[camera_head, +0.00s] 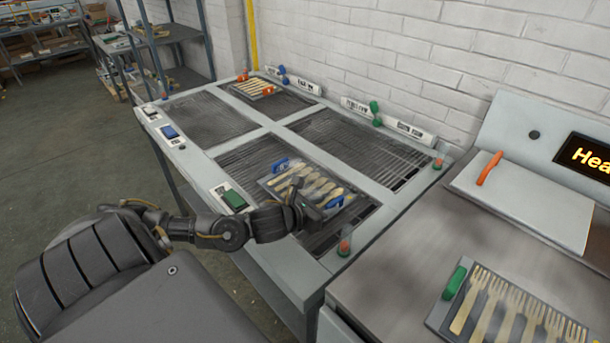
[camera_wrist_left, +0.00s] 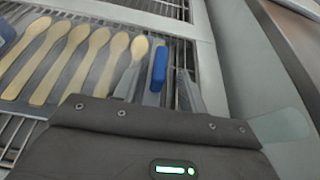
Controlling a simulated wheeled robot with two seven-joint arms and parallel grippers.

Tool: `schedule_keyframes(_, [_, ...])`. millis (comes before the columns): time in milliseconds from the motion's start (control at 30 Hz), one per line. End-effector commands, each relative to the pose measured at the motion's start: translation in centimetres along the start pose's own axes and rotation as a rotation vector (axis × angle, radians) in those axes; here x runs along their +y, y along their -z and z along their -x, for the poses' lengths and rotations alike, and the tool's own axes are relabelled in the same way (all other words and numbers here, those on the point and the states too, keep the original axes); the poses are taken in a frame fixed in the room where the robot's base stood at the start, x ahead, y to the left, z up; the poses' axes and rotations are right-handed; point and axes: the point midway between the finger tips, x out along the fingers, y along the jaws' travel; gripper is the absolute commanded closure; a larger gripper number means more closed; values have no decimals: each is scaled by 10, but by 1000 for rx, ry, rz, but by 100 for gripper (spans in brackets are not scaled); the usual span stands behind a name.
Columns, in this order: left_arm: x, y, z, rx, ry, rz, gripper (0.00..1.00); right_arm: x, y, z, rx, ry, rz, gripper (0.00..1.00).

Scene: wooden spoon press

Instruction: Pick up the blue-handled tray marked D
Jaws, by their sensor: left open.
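The tray with blue handles (camera_head: 280,164) lies on the near grill of the table and holds several wooden spoons. The left wrist view shows its near blue handle (camera_wrist_left: 158,68) and the spoons to the left of it. My left gripper (camera_head: 314,204) is over the tray's near end. In the left wrist view my open left gripper (camera_wrist_left: 157,88) has a finger on each side of the blue handle, apart from it as far as I can see. My arm hides part of the tray, and I cannot make out a letter D. My right gripper is not in view.
An orange-handled tray (camera_head: 262,87) lies on the far grill. A green-handled tray of forks (camera_head: 500,312) lies on the press at right, below a white plate with an orange handle (camera_head: 530,205). Other grills are bare.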

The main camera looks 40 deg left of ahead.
Motion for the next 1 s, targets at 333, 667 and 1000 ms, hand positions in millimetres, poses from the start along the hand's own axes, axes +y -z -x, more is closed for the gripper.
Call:
schedule_keyframes(333, [0, -3, -44, -1, 0, 1, 58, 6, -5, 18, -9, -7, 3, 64])
schedule_keyframes(667, [0, -2, -47, 0, 0, 0, 66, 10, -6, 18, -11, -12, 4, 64])
schedule_keyframes(1000, [0, -2, -47, 0, 0, 0, 100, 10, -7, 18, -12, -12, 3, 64])
